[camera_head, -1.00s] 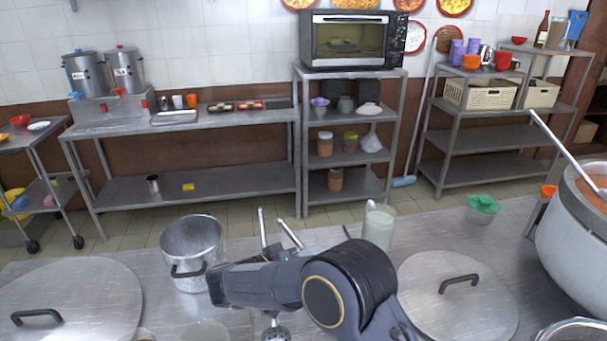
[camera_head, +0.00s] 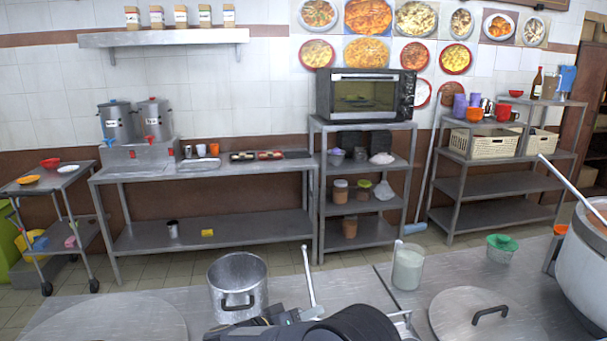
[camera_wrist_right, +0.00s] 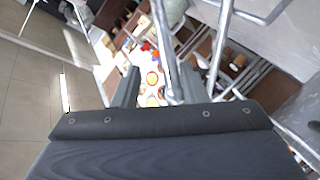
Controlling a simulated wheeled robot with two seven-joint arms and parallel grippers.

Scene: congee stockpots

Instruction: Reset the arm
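My right arm's dark links show at the bottom middle of the head view. The right gripper (camera_head: 283,317) is partly cut off and partly hidden there, low between the pot and the glass jar. In the right wrist view the two fingers of the right gripper (camera_wrist_right: 159,72) stand apart. A shiny metal rod (camera_wrist_right: 163,45) shows in line with the gap, and no object is clearly gripped. My left gripper is not in view.
Shelves with an oven (camera_head: 365,95) stand behind, across a tiled floor.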

